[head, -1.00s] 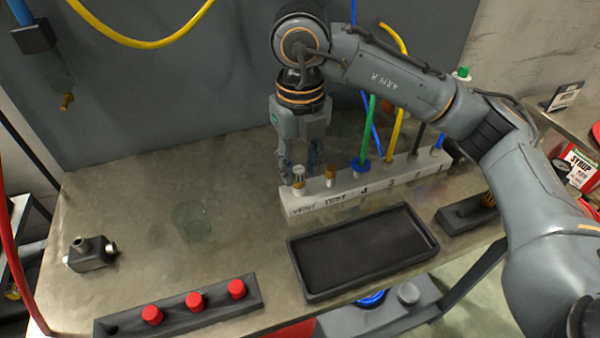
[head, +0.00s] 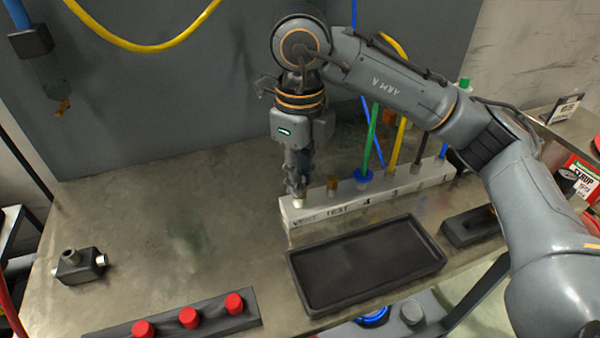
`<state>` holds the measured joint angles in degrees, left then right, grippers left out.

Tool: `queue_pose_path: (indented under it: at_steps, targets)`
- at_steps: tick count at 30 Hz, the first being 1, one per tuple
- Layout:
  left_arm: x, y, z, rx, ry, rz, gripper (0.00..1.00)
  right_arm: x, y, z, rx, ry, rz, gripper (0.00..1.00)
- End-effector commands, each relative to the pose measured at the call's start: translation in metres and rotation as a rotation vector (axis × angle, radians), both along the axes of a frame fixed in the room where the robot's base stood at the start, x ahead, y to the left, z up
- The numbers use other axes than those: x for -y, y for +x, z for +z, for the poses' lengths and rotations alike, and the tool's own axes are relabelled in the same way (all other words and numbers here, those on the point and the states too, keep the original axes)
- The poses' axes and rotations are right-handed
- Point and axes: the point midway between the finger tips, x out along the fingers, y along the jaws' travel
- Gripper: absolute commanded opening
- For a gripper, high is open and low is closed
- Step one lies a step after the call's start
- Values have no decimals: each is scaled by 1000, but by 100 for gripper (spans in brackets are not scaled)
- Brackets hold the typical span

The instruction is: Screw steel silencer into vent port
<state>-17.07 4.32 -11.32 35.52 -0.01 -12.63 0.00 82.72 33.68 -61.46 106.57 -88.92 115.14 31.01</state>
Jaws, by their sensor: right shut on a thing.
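My right gripper (head: 299,190) points straight down at the VENT end of the pale manifold block (head: 345,206). It is shut on the steel silencer (head: 300,195), which stands upright at the vent port. The fingers hide most of the silencer, so I cannot tell how deep its thread sits. My left gripper is not in view.
A brass fitting (head: 333,184) stands at TEST, close right of my fingers. Green (head: 372,140) and yellow hoses rise farther right. An empty black tray (head: 365,266) lies in front. Red caps (head: 188,317) and a tee fitting (head: 80,264) lie left. The bench's left middle is clear.

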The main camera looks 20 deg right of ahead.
Motion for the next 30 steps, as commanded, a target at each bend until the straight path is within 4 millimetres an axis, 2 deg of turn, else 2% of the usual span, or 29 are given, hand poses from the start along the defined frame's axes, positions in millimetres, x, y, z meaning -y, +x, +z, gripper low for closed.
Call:
queue_pose_path:
  at_steps: [5, 30]
  targets:
    - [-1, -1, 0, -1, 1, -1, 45, 1, 1, 0, 1, -2, -156, 0]
    - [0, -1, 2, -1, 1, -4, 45, 0, 1, 0, 3, 0, -1376, 0]
